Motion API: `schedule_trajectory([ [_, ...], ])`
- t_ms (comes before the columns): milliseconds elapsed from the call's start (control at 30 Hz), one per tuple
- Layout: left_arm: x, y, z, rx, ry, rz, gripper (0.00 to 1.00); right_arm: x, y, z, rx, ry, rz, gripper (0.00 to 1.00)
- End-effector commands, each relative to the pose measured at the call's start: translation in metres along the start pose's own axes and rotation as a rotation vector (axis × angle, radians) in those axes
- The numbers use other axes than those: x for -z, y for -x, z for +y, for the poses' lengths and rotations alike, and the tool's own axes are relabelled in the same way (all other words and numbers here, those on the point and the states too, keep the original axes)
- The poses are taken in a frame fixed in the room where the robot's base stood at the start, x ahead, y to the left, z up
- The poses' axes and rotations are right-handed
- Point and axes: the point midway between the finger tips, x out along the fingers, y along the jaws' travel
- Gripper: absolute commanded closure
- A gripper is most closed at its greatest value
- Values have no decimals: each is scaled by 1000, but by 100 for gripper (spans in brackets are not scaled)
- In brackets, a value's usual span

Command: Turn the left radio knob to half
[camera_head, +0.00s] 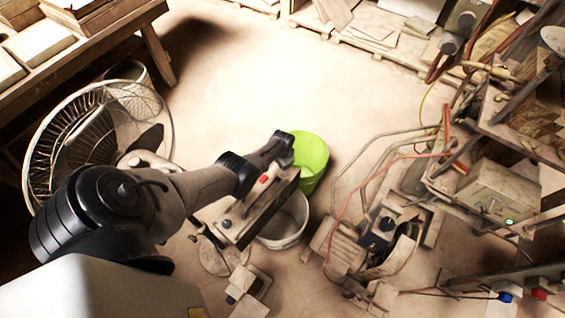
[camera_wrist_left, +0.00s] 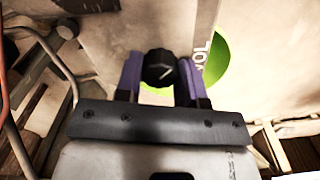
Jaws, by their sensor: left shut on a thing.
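In the left wrist view, a round black knob (camera_wrist_left: 160,66) with a short pale mark sits between the two purple fingers of my left gripper (camera_wrist_left: 160,72). The gripper is shut on the knob, with one finger on each side. The mark is slanted. My right gripper is not in view.
In the head view, a green bucket (camera_head: 311,155) and a pale bowl (camera_head: 287,222) stand near my left wrist. A wire-caged fan (camera_head: 58,135) is at left. Pipes, an orange hose (camera_head: 332,232) and a control box (camera_head: 495,190) crowd the right. The floor behind is clear.

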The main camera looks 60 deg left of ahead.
Motion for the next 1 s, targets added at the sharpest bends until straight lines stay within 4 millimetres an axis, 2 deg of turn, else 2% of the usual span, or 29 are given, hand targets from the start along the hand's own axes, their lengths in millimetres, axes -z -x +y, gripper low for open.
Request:
schedule_trajectory([
  [467, 1, 0, 0, 0, -12, 1, 88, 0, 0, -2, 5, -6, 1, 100],
  [500, 1, 0, 0, 0, -12, 1, 63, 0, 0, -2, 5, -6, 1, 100],
  [700, 0, 0, 0, 0, -12, 1, 44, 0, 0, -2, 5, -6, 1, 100],
  [767, 0, 0, 0, 0, -12, 1, 39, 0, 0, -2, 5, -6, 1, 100],
  [1000, 0, 0, 0, 0, -12, 0, 39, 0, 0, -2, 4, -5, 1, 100],
])
